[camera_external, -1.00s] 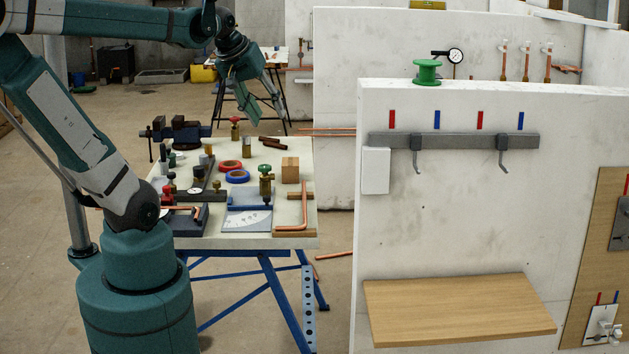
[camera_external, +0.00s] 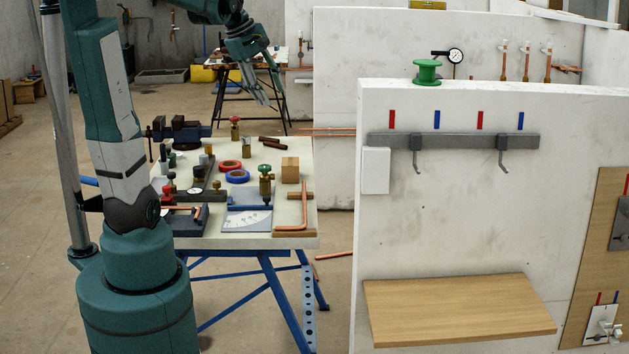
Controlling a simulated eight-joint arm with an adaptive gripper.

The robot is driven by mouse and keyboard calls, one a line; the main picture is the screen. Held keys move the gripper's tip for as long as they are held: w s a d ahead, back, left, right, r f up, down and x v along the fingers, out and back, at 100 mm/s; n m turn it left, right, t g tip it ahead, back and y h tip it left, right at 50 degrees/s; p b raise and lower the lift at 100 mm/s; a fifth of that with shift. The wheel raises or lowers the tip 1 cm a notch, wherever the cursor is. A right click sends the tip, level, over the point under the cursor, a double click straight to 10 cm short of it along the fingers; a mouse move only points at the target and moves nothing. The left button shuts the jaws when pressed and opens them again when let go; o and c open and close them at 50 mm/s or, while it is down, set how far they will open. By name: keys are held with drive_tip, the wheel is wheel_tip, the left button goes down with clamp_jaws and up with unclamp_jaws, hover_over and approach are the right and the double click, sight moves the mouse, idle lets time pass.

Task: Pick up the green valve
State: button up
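The green valve (camera_external: 265,179) stands upright on the workbench, toward its right half. It has a brass body and a green cap. My gripper (camera_external: 267,100) hangs in the air well above the bench, in line with the valve in the picture but apart from it. Its fingers point down. They are small and overlap the legs of a far table, so I cannot tell how wide they are apart. I see nothing held in them.
The workbench (camera_external: 285,242) also holds a red-capped valve (camera_external: 234,129), a wooden block (camera_external: 290,170), a bent copper pipe (camera_external: 304,205), red (camera_external: 230,165) and blue rings (camera_external: 237,177), and a vise (camera_external: 178,130). A white partition wall (camera_external: 450,220) stands to the right.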

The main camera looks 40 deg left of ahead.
drive_tip(key=w+a+f+n+h, duration=0.1)
drive_tip(key=w+a+n, duration=0.2)
drive_tip(key=a, duration=0.2)
drive_tip(key=w+a+f+n, duration=0.1)
drive_tip(key=w+a+n, duration=0.15)
drive_tip(key=a, duration=0.25)
drive_tip(key=n+h, duration=0.1)
drive_tip(key=n, duration=0.4)
hover_over(266, 183)
drive_tip(key=s+a, duration=0.2)
drive_tip(key=a, duration=0.2)
wheel_tip(266, 183, down, 28)
drive_tip(key=f, duration=0.1)
drive_tip(key=shift+w+f, duration=0.1)
drive_tip(key=shift+w, duration=0.1)
drive_tip(key=shift+f, duration=0.1)
drive_tip(key=shift+x, duration=1.15)
drive_tip(key=shift+w, duration=0.1)
drive_tip(key=shift+x, duration=2.55)
drive_tip(key=shift+d, duration=0.1)
